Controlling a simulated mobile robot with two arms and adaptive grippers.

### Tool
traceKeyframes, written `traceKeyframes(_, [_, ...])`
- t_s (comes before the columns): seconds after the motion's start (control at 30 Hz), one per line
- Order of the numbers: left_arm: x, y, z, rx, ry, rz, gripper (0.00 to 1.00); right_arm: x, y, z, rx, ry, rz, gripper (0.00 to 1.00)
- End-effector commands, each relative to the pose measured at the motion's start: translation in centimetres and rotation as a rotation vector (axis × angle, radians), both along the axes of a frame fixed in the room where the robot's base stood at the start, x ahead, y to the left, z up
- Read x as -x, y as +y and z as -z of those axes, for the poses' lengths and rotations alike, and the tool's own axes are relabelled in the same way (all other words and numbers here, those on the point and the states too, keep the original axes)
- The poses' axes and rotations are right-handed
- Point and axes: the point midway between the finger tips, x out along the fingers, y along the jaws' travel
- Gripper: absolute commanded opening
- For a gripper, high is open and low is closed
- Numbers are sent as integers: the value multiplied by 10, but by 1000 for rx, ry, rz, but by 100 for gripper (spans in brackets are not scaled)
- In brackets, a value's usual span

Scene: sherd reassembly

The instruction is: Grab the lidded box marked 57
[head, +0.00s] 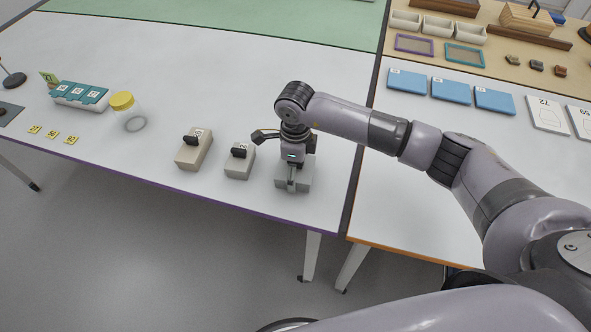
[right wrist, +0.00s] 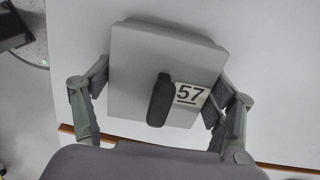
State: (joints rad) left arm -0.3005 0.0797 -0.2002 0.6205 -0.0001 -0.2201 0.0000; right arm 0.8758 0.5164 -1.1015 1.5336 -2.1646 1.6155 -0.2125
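The lidded box marked 57 (right wrist: 140,55) is light grey, with a black handle (right wrist: 160,100) and a white 57 label (right wrist: 190,95) on its lid. In the head view the grey box (head: 304,183) stands near the table's front edge, partly hidden by my right gripper (head: 292,178), which is above it and points down. In the right wrist view the spread fingers of this gripper (right wrist: 163,92) lie on both sides of the box, close to its edges. I cannot tell whether they touch it. My left gripper is not in view.
Two beige lidded boxes (head: 194,148) (head: 240,160) with black handles stand to the left. Farther left are a yellow-lidded jar (head: 127,112), a teal-topped holder (head: 81,95) and yellow number tags (head: 51,134). Blue folders (head: 450,91) lie on the right table.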

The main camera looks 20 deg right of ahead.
Motion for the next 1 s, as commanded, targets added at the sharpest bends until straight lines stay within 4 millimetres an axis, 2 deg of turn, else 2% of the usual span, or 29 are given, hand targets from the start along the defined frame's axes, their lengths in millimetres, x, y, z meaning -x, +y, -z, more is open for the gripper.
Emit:
traceKeyframes(0.07, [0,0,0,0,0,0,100,0,0,0,0,0,0,70])
traceKeyframes(0.47, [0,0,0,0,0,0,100,0,0,0,0,0,0,43])
traceKeyframes(0.77, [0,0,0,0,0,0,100,-1,0,-3,0,-1,0,43])
traceKeyframes(0.87, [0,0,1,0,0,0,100,-1,0,-9,-2,-2,0,43])
traceKeyframes(1.0, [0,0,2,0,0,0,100,-2,0,-26,-1,-5,0,43])
